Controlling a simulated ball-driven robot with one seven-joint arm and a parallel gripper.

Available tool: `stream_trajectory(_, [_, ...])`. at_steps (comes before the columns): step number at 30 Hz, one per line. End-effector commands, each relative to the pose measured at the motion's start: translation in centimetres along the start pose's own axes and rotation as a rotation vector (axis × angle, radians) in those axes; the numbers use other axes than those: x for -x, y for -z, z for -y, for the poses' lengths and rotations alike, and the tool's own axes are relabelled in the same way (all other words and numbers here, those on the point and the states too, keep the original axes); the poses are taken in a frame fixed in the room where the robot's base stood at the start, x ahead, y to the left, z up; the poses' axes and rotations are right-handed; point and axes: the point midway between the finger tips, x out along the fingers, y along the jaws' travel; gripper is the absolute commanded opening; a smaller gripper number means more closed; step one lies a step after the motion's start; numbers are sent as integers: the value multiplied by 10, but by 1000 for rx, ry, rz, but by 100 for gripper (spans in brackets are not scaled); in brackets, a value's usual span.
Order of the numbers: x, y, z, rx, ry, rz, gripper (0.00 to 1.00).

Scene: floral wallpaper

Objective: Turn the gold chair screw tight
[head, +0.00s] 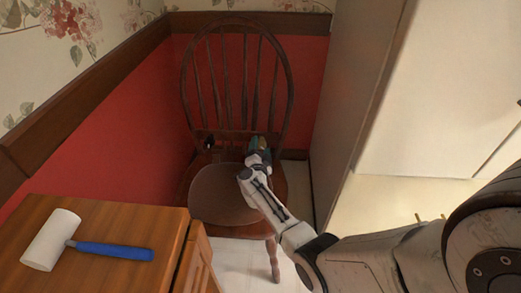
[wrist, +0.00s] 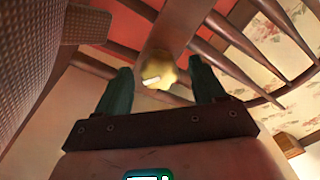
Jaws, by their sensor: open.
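The wooden chair (head: 222,190) stands in the corner, with a spindled back and a round seat. My gripper (head: 259,144) is at the right side of the chair's back, just above the seat. In the wrist view, the gold screw (wrist: 158,70) has a lobed head with a pale mark on it, and sits at a wooden chair part. My gripper (wrist: 162,76) is open, with its two green fingers on either side of the screw and a gap to each. I cannot tell how deep the screw sits. In the head view the screw is hidden by my gripper.
A wooden cabinet (head: 110,205) at the front left carries a white-headed mallet (head: 52,240) with a blue handle. Red wall panels (head: 120,120) stand behind and left of the chair. A pale tall panel (head: 352,90) stands close on the right. A small dark piece (head: 209,142) shows at the chair's left.

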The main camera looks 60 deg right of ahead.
Motion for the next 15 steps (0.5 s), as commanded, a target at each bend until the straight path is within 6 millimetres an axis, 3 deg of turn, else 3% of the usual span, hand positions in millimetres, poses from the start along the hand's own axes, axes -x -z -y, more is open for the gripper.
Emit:
stream_trajectory(5, [-13,0,-1,0,0,0,69])
stream_trajectory(15, [-14,0,0,0,0,1,66])
